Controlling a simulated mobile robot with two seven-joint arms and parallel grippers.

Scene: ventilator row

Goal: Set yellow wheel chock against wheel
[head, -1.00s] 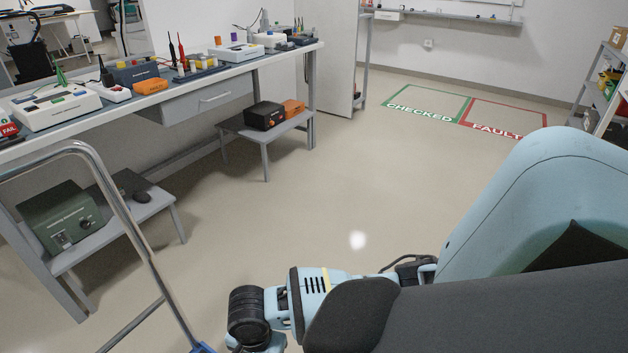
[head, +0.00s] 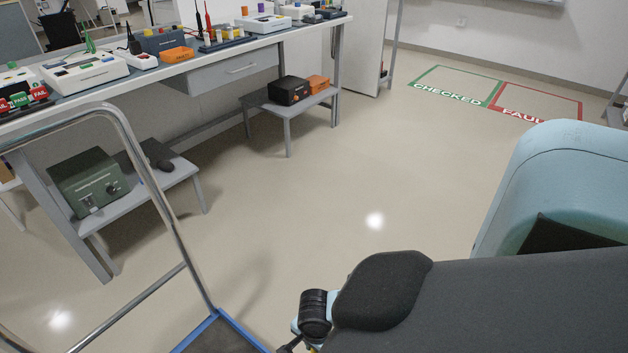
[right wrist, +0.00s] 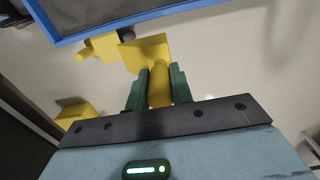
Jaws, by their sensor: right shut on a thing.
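In the right wrist view, my right gripper (right wrist: 159,86) has its dark green fingers closed on the upright handle of the yellow wheel chock (right wrist: 147,52). The chock's broad part lies beyond the fingertips, beside the trolley's blue-edged deck (right wrist: 130,20). A small grey part (right wrist: 127,33), possibly the wheel, shows between deck and chock, next to another yellow piece (right wrist: 98,47). I cannot tell whether the chock touches the wheel. In the head view the right gripper is hidden below the picture, and my left gripper is not in view.
Another yellow block (right wrist: 75,113) lies on the floor in the right wrist view. In the head view the trolley's metal handle (head: 150,190) rises at left, before a workbench (head: 190,72) and low stands (head: 145,195). The middle floor (head: 330,190) is clear.

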